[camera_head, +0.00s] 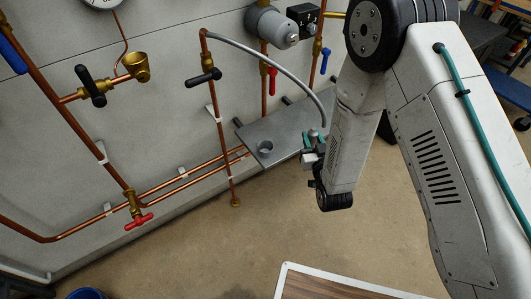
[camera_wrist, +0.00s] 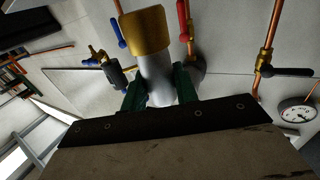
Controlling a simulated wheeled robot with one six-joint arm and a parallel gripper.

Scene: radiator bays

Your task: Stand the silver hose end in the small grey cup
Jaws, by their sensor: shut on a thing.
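The grey hose (camera_head: 275,62) arches from a copper pipe on the wall to my gripper (camera_head: 314,142). Its silver hose end (camera_wrist: 157,80), with a brass collar, sits between the green fingers of my gripper (camera_wrist: 160,92) in the wrist view. My gripper is shut on it. In the head view the silver end is small and partly hidden by the fingers. The small grey cup (camera_head: 265,148) stands on the grey shelf (camera_head: 263,128), left of my gripper and apart from it. I cannot make out the cup in the wrist view.
Copper pipes with a black-handled valve (camera_head: 204,77) and a red-handled valve (camera_head: 138,221) run along the wall left of the shelf. A grey pump (camera_head: 270,26) is above the shelf. A wood-topped table (camera_head: 330,288) with a white rim is at the front. Floor between is clear.

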